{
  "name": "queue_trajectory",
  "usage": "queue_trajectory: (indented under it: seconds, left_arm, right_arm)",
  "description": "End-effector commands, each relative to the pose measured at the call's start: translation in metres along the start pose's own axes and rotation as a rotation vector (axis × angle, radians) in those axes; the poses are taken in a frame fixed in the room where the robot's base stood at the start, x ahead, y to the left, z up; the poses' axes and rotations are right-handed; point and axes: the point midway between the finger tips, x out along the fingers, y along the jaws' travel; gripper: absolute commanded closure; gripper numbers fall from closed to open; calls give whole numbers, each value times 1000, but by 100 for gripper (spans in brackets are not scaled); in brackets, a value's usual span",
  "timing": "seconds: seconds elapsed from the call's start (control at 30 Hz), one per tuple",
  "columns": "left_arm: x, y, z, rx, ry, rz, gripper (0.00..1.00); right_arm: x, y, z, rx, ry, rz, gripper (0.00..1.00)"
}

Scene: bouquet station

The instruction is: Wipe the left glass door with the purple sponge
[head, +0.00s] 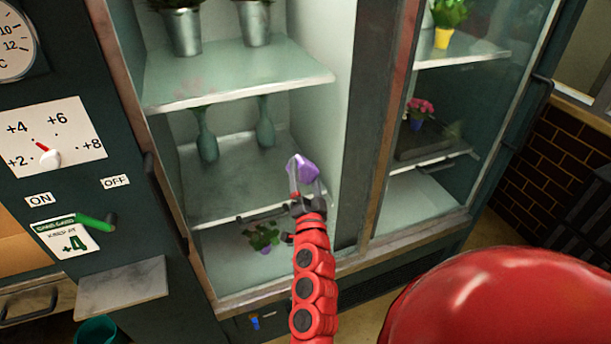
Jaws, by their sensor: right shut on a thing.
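The left glass door (255,165) of the tall display cabinet fills the middle of the head view. Its dark handle (160,195) runs down its left side. Faint pinkish smudges show near the upper shelf, but I cannot tell if they are on the glass. My right gripper (305,188) is shut on the purple sponge (303,168) and holds it in front of the door's lower right part. I cannot tell whether the sponge touches the glass. My left gripper is not in view.
Behind the glass, metal pots (183,32), green vases (206,140) and a low plant (263,238) stand on shelves. The right glass door (440,150) is beside it. A control panel (55,140) with a green lever (97,222) and a small ledge (122,287) are at left.

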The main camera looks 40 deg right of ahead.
Motion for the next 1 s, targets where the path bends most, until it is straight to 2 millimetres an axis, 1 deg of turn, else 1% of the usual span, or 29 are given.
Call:
queue_trajectory:
  seconds: [0.73,0.87,1.0]
  left_arm:
    - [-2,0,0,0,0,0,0]
    - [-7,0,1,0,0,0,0]
    - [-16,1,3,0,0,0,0]
  right_arm:
    - [12,0,4,0,2,-1,60]
    - [13,5,2,1,2,-1,60]
    - [15,15,-6,0,3,0,60]
